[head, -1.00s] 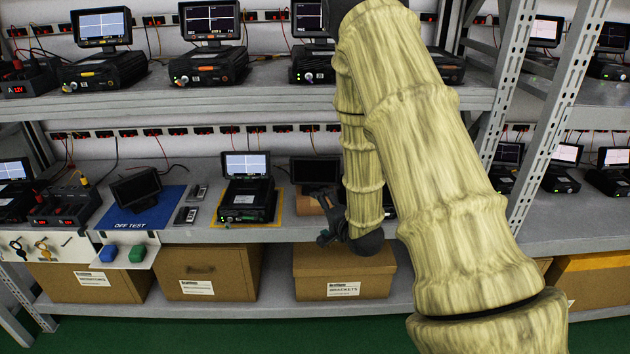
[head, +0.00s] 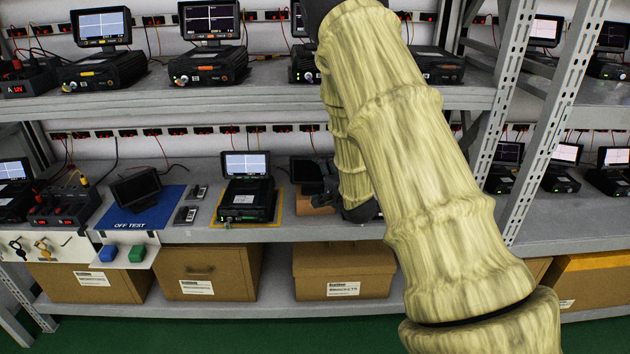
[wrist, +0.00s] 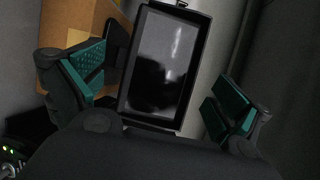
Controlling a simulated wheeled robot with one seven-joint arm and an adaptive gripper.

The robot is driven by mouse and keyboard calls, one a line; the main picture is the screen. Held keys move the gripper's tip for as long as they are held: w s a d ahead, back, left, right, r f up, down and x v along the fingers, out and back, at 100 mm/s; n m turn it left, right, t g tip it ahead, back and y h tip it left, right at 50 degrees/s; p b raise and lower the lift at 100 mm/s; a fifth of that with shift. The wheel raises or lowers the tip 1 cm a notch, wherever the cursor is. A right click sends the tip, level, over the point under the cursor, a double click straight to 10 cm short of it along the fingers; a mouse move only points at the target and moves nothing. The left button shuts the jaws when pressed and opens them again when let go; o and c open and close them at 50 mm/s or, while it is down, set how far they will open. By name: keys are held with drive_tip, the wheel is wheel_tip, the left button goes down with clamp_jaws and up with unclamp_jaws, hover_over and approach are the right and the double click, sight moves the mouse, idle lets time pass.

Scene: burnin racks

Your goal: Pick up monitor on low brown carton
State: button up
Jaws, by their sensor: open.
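A black monitor (wrist: 165,70) with a dark, glossy screen fills the middle of the wrist view. It stands at a small brown carton (wrist: 70,30) on the middle shelf. In the head view the monitor (head: 303,170) is partly hidden behind my gripper and arm, and the low carton (head: 314,203) shows just below it. My gripper (wrist: 160,100) is open, with one teal-padded finger on each side of the monitor. Clear gaps show between the pads and the monitor's edges, and the gripper holds nothing. In the head view my gripper (head: 328,180) is in front of the shelf, beside the monitor.
A black unit with a lit monitor (head: 246,190) stands on a yellow-edged mat to the left. Another dark monitor (head: 136,188) is on the blue OFF TEST mat (head: 150,215). The upper shelf (head: 270,97) overhangs. Larger cartons (head: 340,272) sit on the shelf below.

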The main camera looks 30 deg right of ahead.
sight(312, 171)
drive_tip(key=shift+x, duration=2.15)
drive_tip(key=shift+r, duration=0.1)
drive_tip(key=shift+c, duration=0.2)
drive_tip(key=c, duration=1.2)
drive_tip(key=shift+r, duration=0.1)
